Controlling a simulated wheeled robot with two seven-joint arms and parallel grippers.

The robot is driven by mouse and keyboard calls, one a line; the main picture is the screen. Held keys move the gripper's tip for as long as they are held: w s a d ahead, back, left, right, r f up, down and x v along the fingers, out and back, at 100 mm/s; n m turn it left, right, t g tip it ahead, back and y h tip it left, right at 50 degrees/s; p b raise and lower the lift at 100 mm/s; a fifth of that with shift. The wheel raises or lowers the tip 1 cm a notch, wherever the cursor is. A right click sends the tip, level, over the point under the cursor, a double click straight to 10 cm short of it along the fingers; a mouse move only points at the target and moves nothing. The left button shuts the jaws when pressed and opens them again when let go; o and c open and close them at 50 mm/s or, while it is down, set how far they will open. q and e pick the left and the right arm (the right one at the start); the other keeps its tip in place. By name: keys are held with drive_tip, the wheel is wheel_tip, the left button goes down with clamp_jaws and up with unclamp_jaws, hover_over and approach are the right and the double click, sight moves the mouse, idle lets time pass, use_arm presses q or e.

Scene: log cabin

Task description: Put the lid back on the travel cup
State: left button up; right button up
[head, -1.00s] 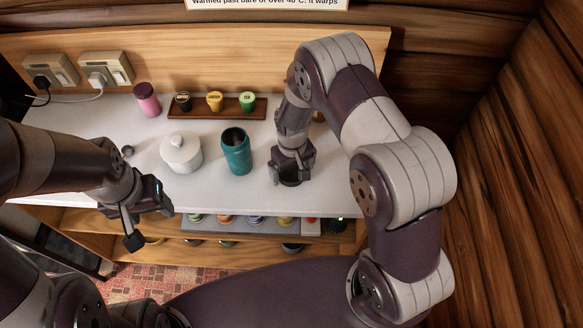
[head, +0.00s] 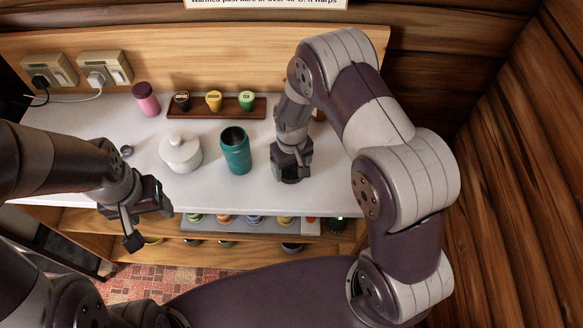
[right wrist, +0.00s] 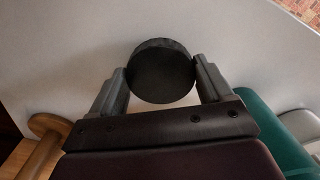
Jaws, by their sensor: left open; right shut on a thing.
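The teal travel cup (head: 236,152) stands upright and open-topped on the white counter, its dark inside showing. Its side also shows at the right of the right wrist view (right wrist: 270,125). My right gripper (head: 291,174) is just right of the cup, pointing down. In the right wrist view its fingers (right wrist: 162,80) are shut on a dark round lid (right wrist: 162,70), held by its sides over the counter. The lid is mostly hidden under the gripper in the head view. My left gripper (head: 140,225) is open and empty in front of the counter's left front edge.
A white lidded pot (head: 180,153) stands left of the cup. A pink tumbler (head: 146,98) and a wooden rack (head: 231,108) with several small coloured-top jars stand at the back. A shelf (head: 240,226) below holds several small items. The front strip of counter is clear.

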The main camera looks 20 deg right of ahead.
wheel_tip(320, 180, up, 3)
drive_tip(key=shift+w+f+b, duration=0.1)
drive_tip(key=shift+b, duration=0.5)
drive_tip(key=s+d+r+b, duration=0.1)
drive_tip(key=s+d+r, duration=0.3)
drive_tip(key=s+r, duration=0.3)
drive_tip(key=s, duration=0.4)
drive_tip(key=shift+b, duration=0.4)
drive_tip(key=shift+s, duration=0.1)
